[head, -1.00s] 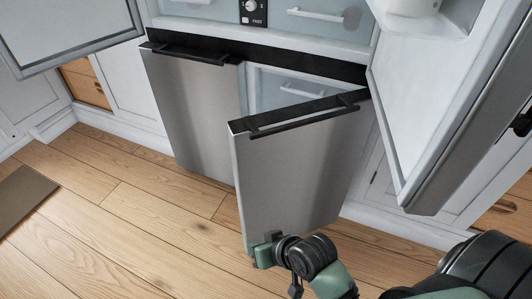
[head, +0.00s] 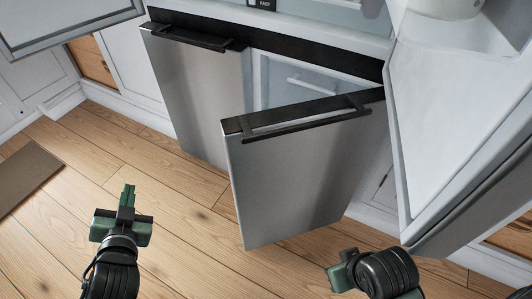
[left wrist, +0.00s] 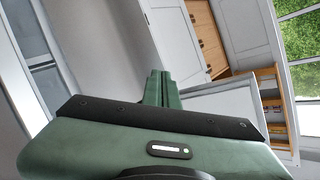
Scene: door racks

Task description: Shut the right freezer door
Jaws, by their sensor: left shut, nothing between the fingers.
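The right freezer door (head: 300,175) is steel with a black handle bar (head: 305,121) along its top. It stands ajar, its left edge swung out, and a pale drawer shows in the gap behind it. My left gripper (head: 127,193) is shut and empty, over the floor left of the door and apart from it. Its closed green fingers show in the left wrist view (left wrist: 162,88). My right gripper (head: 340,275) is low in the head view, below the door's lower right part. Its fingertips are not clear, and I cannot tell whether it touches the door.
The left freezer door (head: 200,95) looks shut or nearly so. The upper right fridge door (head: 450,130) hangs open at the right, and the upper left fridge door (head: 70,45) is open too. Wooden floor (head: 180,235) is clear in front. A brown mat (head: 22,178) lies at left.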

